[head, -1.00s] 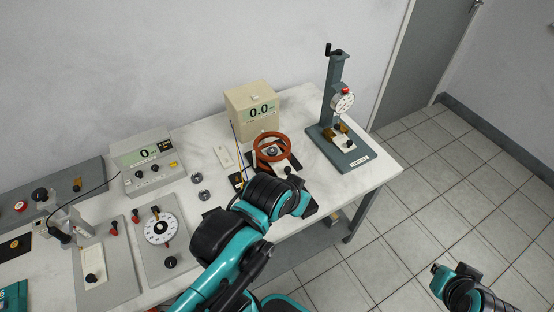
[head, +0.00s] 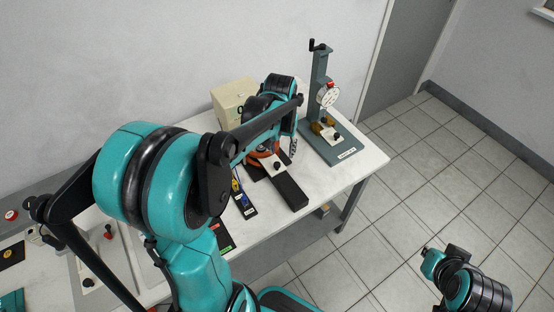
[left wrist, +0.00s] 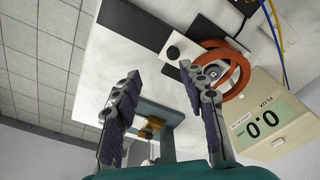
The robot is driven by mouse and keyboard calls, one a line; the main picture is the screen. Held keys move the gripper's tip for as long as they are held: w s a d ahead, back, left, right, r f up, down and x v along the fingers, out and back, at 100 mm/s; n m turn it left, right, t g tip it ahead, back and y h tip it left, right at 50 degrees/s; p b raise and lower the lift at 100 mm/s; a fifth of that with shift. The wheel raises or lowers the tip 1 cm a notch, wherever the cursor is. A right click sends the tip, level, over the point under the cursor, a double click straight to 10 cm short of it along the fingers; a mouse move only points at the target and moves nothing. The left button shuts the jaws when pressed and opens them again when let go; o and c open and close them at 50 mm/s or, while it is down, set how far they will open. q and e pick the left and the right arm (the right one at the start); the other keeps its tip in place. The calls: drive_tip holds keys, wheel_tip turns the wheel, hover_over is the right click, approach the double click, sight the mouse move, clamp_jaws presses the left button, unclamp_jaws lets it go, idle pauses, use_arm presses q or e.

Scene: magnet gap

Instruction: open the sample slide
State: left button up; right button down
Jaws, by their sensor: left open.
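The sample slide appears to be the white plate with a dark knob (head: 280,169) on a black track, beside the orange coil (head: 264,161). In the left wrist view the white plate (left wrist: 185,47) has its inner end at the orange rings (left wrist: 236,71); whether it is open or shut I cannot tell. My left gripper (left wrist: 160,80) is open and empty, its fingers apart, with the plate and knob beyond the fingertips. My right gripper (head: 430,258) is off the table at lower right.
A beige flux meter (left wrist: 265,120) reading 0.0 stands beside the coil. A grey gauge stand (head: 320,85) with a dial and crank is at the table's right end.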

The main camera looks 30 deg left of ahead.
sight(277, 164)
use_arm(q)
drive_tip(key=shift+n+g, duration=0.3)
drive_tip(key=shift+g, duration=0.3)
drive_tip(key=w+a+f, duration=0.2)
drive_tip(key=a+f, duration=0.1)
drive_tip(key=shift+f, duration=0.15)
wheel_tip(277, 164, down, 8)
drive_tip(key=shift+r+b, duration=0.1)
drive_tip(key=shift+b, duration=1.05)
clamp_jaws()
